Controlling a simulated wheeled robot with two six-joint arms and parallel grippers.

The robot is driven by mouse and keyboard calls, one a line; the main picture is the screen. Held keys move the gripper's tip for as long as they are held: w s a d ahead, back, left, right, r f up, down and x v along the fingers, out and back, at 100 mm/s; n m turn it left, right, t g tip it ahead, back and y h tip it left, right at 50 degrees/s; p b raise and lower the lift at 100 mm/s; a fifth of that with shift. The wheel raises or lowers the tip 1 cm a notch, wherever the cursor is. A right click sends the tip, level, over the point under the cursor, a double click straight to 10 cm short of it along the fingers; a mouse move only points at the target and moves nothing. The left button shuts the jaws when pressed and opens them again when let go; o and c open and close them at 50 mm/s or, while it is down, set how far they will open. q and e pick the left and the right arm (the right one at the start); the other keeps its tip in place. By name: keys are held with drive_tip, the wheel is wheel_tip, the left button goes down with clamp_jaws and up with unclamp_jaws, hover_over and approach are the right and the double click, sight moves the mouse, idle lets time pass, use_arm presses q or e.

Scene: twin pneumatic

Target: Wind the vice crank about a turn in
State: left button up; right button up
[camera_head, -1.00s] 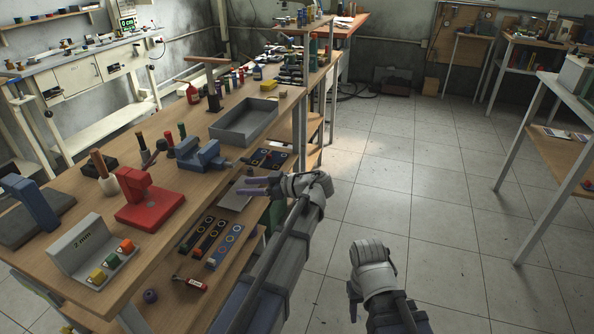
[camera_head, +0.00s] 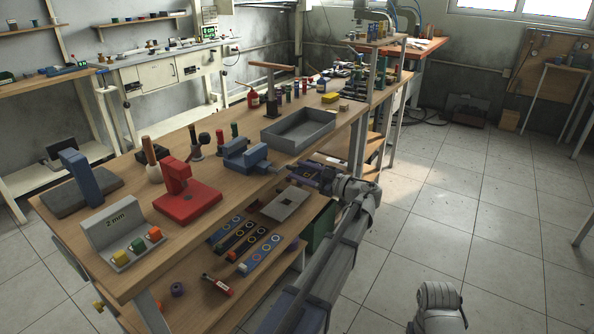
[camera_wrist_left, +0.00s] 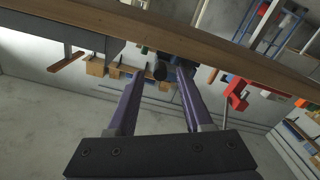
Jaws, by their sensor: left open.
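The blue vice (camera_head: 245,155) stands on the wooden bench near its front edge, between the red stand and the grey tray. Its crank is too small to make out clearly in the head view. My left gripper (camera_head: 306,174) has purple fingers and is open and empty, just right of the vice and apart from it. In the left wrist view, the spread fingers (camera_wrist_left: 158,80) point toward the bench edge. A dark round knob (camera_wrist_left: 160,71) at the vice (camera_wrist_left: 182,70) shows between the fingertips. My right arm's grey link shows at the lower right; its gripper is out of view.
The bench edge (camera_wrist_left: 215,50) crosses the left wrist view. A red stand (camera_head: 186,194) is left of the vice, a grey tray (camera_head: 300,131) to its right. A lower shelf holds dark strips (camera_head: 240,240) and a grey plate (camera_head: 286,204). The floor at right is clear.

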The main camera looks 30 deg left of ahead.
use_arm(q)
drive_tip(key=shift+a, duration=1)
clamp_jaws()
